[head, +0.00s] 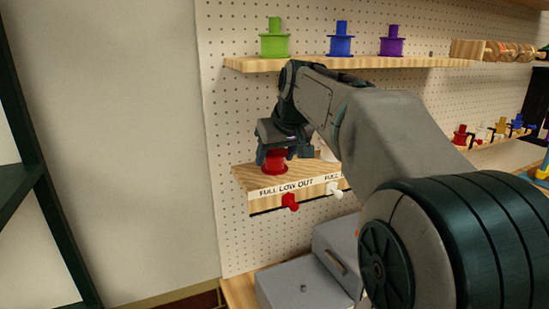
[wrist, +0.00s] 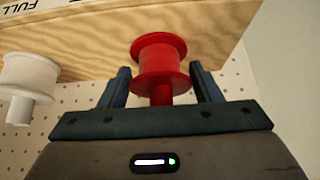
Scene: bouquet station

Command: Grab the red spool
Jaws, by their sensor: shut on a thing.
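The red spool (head: 275,160) stands on the lower wooden shelf (head: 240,180) at its left end. My gripper (head: 274,153) is over it from above, with the fingers around the spool's upper part. In the wrist view the red spool (wrist: 160,62) sits between the two fingers of my gripper (wrist: 163,85), its knob pointing toward the palm. The gripper is shut on the spool. The spool's far end appears to be at the wooden shelf surface; I cannot tell whether it touches.
A white spool (wrist: 27,82) stands beside it on the same shelf. Red (head: 290,201) and white (head: 334,189) pegs stick out below the labelled edge. Above, another shelf (head: 350,62) holds green, blue and purple spools. Grey boxes (head: 300,285) sit below.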

